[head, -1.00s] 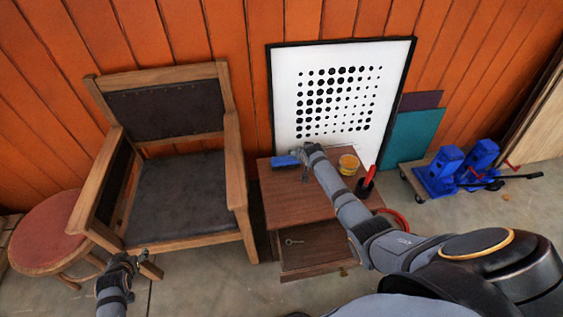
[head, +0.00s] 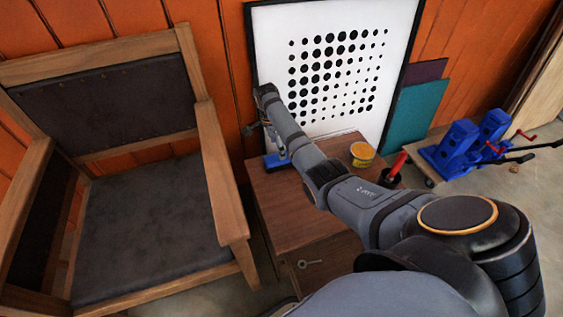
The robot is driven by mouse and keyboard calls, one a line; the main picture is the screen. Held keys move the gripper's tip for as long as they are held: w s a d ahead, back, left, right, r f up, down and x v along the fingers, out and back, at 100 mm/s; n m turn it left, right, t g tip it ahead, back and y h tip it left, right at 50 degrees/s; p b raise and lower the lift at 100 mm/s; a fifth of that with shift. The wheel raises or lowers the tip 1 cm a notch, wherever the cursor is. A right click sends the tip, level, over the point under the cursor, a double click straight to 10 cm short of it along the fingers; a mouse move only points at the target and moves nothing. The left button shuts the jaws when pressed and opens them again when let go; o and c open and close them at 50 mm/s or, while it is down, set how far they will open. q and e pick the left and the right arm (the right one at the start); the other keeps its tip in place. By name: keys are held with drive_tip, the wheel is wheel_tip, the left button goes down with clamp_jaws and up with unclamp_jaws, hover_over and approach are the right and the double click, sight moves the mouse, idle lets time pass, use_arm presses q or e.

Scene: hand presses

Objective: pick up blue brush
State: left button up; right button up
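The blue brush (head: 274,162) lies on the wooden cabinet's top, at its back left corner near the framed board. My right gripper (head: 265,140) is just above and beside the brush. Its fingers look spread apart, with one out to the left and another close to the brush, so it appears open and empty. My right forearm covers part of the gripper and the brush's right end. I cannot tell whether a finger touches the brush. My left gripper is out of view.
On the brown cabinet (head: 285,215) stand a yellow tin (head: 362,155) and a red-handled tool (head: 396,168). A framed dotted board (head: 330,75) rises behind. A wooden armchair (head: 130,220) stands close on the left. Blue presses (head: 460,150) stand at the right.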

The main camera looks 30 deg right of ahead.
wheel_tip(320, 180, down, 2)
drive_tip(key=shift+d, duration=0.15)
drive_tip(key=f+b, duration=0.1)
drive_tip(key=d+f+b, duration=0.1)
drive_tip(key=f, duration=0.1)
drive_tip(key=f+b, duration=0.1)
drive_tip(key=f, duration=0.1)
drive_tip(key=shift+s+d, duration=0.15)
drive_tip(key=shift+d, duration=0.15)
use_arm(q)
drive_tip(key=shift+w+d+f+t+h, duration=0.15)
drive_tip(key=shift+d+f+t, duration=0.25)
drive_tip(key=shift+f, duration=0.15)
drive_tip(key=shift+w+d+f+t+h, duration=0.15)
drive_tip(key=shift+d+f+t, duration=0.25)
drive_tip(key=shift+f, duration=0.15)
use_arm(e)
drive_tip(key=c, duration=1.4)
